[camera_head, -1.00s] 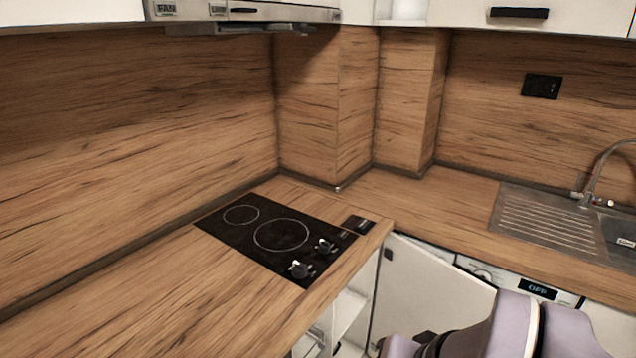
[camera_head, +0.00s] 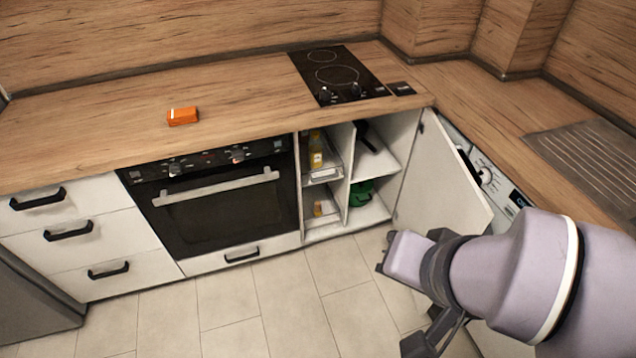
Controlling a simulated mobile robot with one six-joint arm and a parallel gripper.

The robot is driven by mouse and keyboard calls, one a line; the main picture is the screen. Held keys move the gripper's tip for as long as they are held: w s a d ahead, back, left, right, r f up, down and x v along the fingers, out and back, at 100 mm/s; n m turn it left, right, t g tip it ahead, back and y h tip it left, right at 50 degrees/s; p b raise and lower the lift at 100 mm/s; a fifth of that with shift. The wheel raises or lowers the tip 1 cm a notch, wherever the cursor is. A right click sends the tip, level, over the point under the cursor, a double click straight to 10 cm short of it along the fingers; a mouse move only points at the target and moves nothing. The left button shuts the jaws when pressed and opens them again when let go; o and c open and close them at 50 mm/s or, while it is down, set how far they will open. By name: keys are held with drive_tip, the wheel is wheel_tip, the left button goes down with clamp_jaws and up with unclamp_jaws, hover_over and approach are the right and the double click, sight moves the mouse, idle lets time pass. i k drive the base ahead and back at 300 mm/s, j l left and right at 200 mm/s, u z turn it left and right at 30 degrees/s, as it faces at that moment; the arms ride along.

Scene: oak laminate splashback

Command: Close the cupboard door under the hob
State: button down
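The cupboard under the hob (camera_head: 337,77) stands open. Its white door (camera_head: 437,180) is swung out to the right, hinged at the cupboard's right side, with its inner face showing. A dark handle (camera_head: 468,165) shows just past the door's upper edge. Inside the cupboard are white shelves (camera_head: 378,163), a yellow bottle (camera_head: 316,150), a green item (camera_head: 361,193) and a dark item. My gripper (camera_head: 432,335) is at the lower right, in front of and below the door. My arm hides part of the door's lower outer side.
An oven (camera_head: 222,203) is left of the cupboard, with white drawers (camera_head: 75,235) farther left. An orange box (camera_head: 183,116) lies on the worktop. A washing machine (camera_head: 495,180) is behind the door. The tiled floor (camera_head: 270,305) in front is clear.

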sight(440, 188)
drive_tip(key=k+l+u, duration=0.15)
drive_tip(key=i+l+z, duration=0.15)
drive_tip(key=i+l, duration=0.75)
drive_tip(key=l, duration=0.15)
